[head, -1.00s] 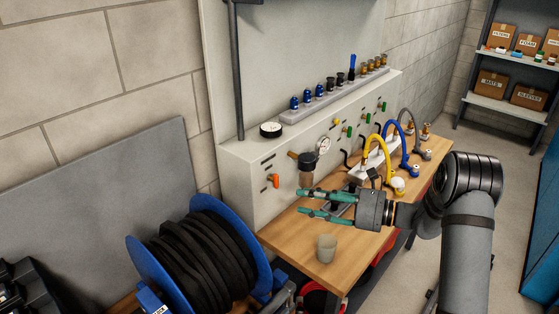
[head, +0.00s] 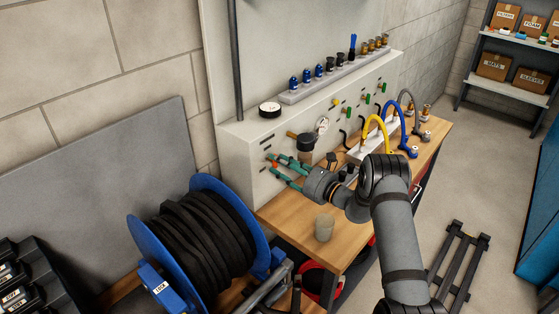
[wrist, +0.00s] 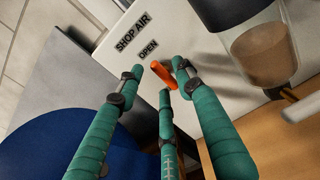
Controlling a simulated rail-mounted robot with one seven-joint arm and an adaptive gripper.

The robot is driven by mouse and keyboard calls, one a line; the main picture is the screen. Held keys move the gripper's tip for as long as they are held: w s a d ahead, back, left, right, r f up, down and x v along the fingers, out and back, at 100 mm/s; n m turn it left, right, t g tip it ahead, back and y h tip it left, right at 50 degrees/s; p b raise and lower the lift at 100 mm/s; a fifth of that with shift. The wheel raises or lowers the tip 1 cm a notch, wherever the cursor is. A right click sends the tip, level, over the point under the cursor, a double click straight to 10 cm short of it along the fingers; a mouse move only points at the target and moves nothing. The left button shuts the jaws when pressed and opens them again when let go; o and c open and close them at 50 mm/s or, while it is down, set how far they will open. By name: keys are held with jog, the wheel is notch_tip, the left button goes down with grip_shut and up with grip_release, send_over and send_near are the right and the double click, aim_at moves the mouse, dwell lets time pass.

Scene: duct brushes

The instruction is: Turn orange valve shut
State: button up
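The orange valve handle (wrist: 163,74) is on the pale panel, below the labels "SHOP AIR" and "OPEN" in the wrist view. In the head view it is a small orange spot (head: 275,164), mostly hidden by my fingers. My gripper (head: 272,166) has reached the left part of the panel front. In the wrist view its teal fingers (wrist: 158,80) are spread open, two fingertips on either side of the handle and a third just below it. I cannot tell whether any finger touches the handle.
A filter with a clear bowl (wrist: 266,53) is close to the right of my fingers. A cup (head: 324,227) stands on the wooden bench (head: 285,225) below my gripper. A blue hose reel (head: 250,215) stands at the left. Yellow and blue hoses (head: 405,128) are farther right.

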jog(key=shift+w+a, duration=0.15)
jog(key=shift+a, duration=0.05)
jog(key=shift+c, duration=0.5)
jog(key=c, duration=0.8)
grip_shut()
